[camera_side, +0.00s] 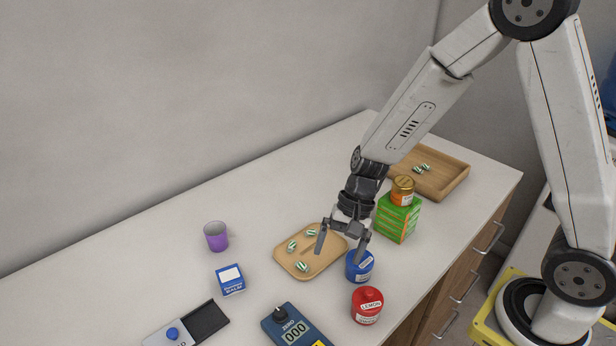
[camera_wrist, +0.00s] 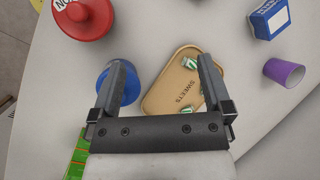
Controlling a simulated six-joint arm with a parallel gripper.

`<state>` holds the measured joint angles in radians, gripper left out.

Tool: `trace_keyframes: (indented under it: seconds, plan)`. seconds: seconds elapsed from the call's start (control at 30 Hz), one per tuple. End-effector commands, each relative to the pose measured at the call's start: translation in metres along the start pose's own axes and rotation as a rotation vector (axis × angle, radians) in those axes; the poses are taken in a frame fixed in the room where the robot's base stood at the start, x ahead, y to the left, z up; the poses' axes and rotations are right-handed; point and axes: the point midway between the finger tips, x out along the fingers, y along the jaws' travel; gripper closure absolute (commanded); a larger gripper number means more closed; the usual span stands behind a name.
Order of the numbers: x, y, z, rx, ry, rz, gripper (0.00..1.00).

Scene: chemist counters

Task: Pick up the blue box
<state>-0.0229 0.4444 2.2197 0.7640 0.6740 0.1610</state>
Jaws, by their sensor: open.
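The blue box (camera_side: 230,280) stands on the white counter, with a white label on top and "BALM" lettering on its front. In the wrist view the blue box (camera_wrist: 270,18) is at the top right, well ahead of the fingers. My gripper (camera_side: 342,246) is open and empty, above the counter between the wooden sweets tray (camera_side: 283,265) and a round blue jar (camera_side: 359,266). In the wrist view my gripper (camera_wrist: 162,75) has its fingers spread apart, one over the blue jar (camera_wrist: 132,84) and one over the tray (camera_wrist: 160,104).
A red lemon jar (camera_side: 366,306) stands in front of the blue jar. A purple cup (camera_side: 216,237) is behind the blue box. A blue scale (camera_side: 296,327) and a dark tray (camera_side: 207,322) lie near the front. Green boxes (camera_side: 397,219) carry an orange jar (camera_side: 402,190).

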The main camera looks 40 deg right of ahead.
Motion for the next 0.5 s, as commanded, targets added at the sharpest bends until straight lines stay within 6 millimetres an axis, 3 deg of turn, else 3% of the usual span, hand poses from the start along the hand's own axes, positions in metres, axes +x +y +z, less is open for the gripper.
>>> trace_keyframes:
  seconds: [0.5]
  plan:
    - [0.064,-0.096,-0.022,0.612,-0.393,-0.314,0.0]
